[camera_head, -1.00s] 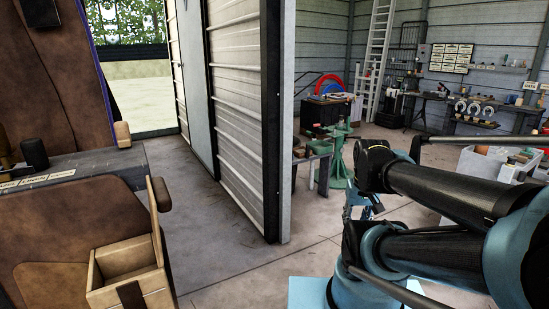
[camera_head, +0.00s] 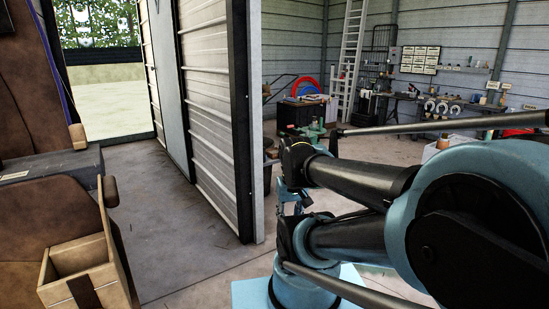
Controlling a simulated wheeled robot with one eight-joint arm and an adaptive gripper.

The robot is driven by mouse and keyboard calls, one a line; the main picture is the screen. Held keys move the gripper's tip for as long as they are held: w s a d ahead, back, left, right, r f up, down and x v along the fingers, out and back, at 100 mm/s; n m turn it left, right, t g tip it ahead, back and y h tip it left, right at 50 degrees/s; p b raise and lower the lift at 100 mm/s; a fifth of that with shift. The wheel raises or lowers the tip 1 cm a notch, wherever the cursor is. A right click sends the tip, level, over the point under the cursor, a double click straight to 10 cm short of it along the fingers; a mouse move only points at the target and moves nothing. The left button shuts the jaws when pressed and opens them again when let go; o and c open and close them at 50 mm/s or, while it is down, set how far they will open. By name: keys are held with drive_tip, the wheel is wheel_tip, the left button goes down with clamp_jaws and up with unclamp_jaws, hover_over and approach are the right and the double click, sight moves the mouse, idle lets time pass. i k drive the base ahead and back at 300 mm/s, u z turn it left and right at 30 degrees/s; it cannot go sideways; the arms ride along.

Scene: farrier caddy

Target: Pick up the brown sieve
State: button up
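I cannot make out a brown sieve in the head view. My arm, blue with black tubes, fills the right side and covers part of the room behind it. A small blue and dark part at the arm's far end, left of the tubes, may be my gripper (camera_head: 296,195). It is too small and too much hidden to tell whether it is open or shut.
A corrugated partition wall (camera_head: 205,110) stands left of centre. A brown seat-like thing with an open wooden box (camera_head: 75,262) is at the left. A workbench with tools (camera_head: 440,103) and a ladder (camera_head: 351,55) are at the back. The floor between box and wall is clear.

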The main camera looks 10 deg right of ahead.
sight(276, 149)
drive_tip(key=i, duration=1.6)
drive_tip(key=z, duration=0.95)
